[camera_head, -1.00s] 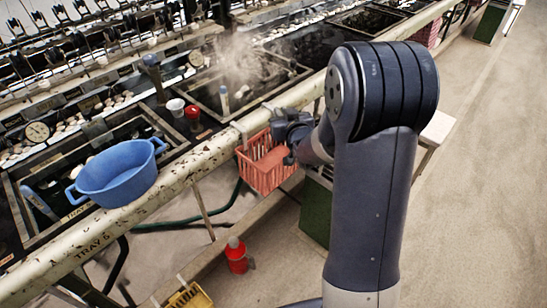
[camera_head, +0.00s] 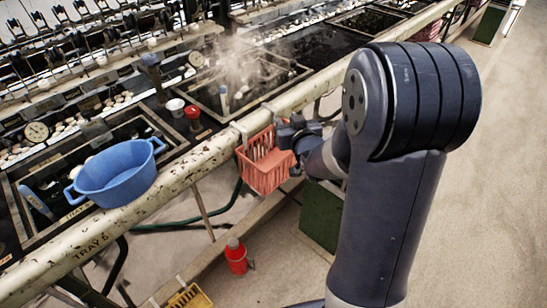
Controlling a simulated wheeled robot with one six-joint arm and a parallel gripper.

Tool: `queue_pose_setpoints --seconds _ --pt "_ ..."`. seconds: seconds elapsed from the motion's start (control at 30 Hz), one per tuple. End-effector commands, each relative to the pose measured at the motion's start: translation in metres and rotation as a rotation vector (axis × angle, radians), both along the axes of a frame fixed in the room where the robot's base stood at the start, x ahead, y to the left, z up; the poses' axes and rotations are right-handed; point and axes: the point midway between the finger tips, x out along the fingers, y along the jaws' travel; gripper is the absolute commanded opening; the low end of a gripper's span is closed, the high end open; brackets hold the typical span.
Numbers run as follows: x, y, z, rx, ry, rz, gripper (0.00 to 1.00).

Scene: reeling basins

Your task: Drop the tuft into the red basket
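My gripper (camera_head: 296,140) is at the basket's right rim, coming in from the right. Its fingers are small, dark and partly hidden by my own wrist, so I cannot tell whether they are open or shut. No tuft can be made out, in the gripper or in the basket.
Water basins (camera_head: 250,85) with steam lie behind the rail. A red bottle (camera_head: 237,256) and a yellow crate (camera_head: 190,298) stand below. The floor at right is clear.

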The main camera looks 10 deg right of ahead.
Motion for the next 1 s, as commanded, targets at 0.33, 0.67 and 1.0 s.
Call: queue_pose_setpoints --seconds 0.33,0.67,1.0 --pt "-0.049 -0.006 0.010 0.000 -0.001 -0.001 0.35" --pt "-0.058 -0.006 0.011 0.001 0.000 0.000 0.35" --pt "-0.043 -0.004 0.008 0.001 0.002 0.001 0.35"
